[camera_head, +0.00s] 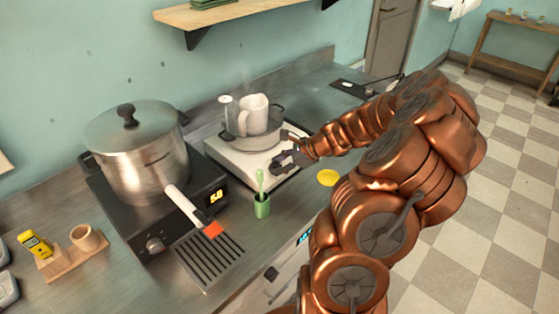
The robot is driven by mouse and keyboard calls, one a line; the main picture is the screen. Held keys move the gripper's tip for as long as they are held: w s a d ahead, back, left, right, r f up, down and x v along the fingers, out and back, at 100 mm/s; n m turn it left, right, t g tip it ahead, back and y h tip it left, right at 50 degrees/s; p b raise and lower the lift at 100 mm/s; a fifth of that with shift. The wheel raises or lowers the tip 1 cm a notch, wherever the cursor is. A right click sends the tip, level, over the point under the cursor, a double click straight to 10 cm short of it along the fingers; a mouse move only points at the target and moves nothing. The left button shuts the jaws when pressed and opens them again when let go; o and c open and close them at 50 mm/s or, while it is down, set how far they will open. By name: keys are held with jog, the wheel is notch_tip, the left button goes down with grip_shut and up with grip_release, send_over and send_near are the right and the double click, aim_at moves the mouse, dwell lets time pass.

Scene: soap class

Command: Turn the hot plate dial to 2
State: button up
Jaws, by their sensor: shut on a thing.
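A white jug (254,114) stands in the pot. My gripper (277,161) reaches in from the right and is at the near right part of the white hot plate. Its fingers are shut on what seems to be the hot plate dial. The dial is hidden behind the fingers, so its setting cannot be read.
A green cup (262,208) with a spoon stands near my gripper. A yellow disc (328,177) lies nearby. A shelf (225,14) hangs above.

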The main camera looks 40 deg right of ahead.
jog(key=shift+s+a+m+t+h+p, duration=0.1)
jog(key=shift+m+t+h+p, duration=0.3)
jog(key=shift+m, duration=0.8)
jog(key=o, duration=1.2)
jog(key=shift+c, duration=0.2)
jog(key=v, duration=1.2)
jog(key=shift+s+f, duration=0.1)
jog(key=shift+f, duration=0.05)
